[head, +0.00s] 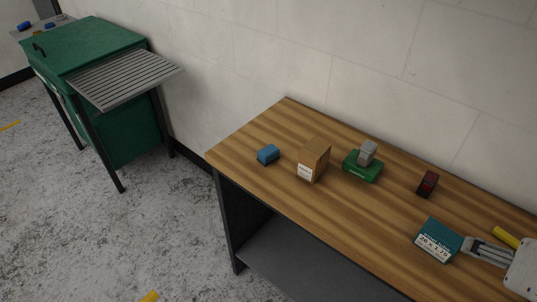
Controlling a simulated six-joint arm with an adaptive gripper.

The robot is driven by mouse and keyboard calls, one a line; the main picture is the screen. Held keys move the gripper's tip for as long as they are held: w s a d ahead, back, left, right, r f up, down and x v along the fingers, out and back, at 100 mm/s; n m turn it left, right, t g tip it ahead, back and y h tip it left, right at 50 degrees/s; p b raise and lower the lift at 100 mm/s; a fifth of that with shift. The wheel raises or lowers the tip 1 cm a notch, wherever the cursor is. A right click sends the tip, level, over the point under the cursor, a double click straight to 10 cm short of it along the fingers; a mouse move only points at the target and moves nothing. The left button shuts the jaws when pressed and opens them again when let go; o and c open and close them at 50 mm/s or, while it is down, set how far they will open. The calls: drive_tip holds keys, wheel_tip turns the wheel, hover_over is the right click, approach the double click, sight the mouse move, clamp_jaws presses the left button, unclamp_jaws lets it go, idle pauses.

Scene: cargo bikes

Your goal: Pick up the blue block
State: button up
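The blue block (268,154) lies on the wooden bench top (240,150), near its left end. It stands apart from the cardboard box to its right, and nothing covers it. My gripper (474,247) is at the lower right, far from the blue block. Its fingertips are beside a teal box (438,240) labelled 26 x 1.75. I cannot tell whether they touch that box or how wide they stand apart.
A cardboard box (314,161), a green box (362,166) with a grey block (367,152) on top, a dark red block (427,184) and a yellow object (506,237) are on the bench. A wall runs behind. A green cabinet (115,120) stands at left.

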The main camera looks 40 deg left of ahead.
drive_tip(key=w+a+r+n+t+y, duration=0.1)
drive_tip(key=w+a+r+t+y, duration=0.2)
drive_tip(key=w+a, duration=0.95)
drive_tip(key=w+a+r+t+y, duration=0.2)
drive_tip(key=w+a+r, duration=0.3)
drive_tip(key=w+a, duration=0.8)
drive_tip(key=a+f+t, duration=0.1)
drive_tip(key=a+f, duration=0.2)
drive_tip(key=a, duration=1)
drive_tip(key=m+t+h, duration=0.2)
drive_tip(key=t+h, duration=0.1)
drive_tip(key=h, duration=0.2)
hover_over(268, 155)
drive_tip(key=w+a, duration=0.2)
drive_tip(key=f, duration=1.9)
drive_tip(key=shift+s+d+f, duration=0.2)
drive_tip(key=shift+s+d, duration=0.05)
drive_tip(key=shift+m+t+h, duration=0.3)
drive_tip(key=shift+t+h, duration=0.2)
drive_tip(key=shift+h, duration=0.4)
drive_tip(key=s+f, duration=0.7)
drive_tip(key=shift+a, duration=0.15)
drive_tip(key=shift+s+f, duration=0.3)
drive_tip(key=shift+w, duration=0.1)
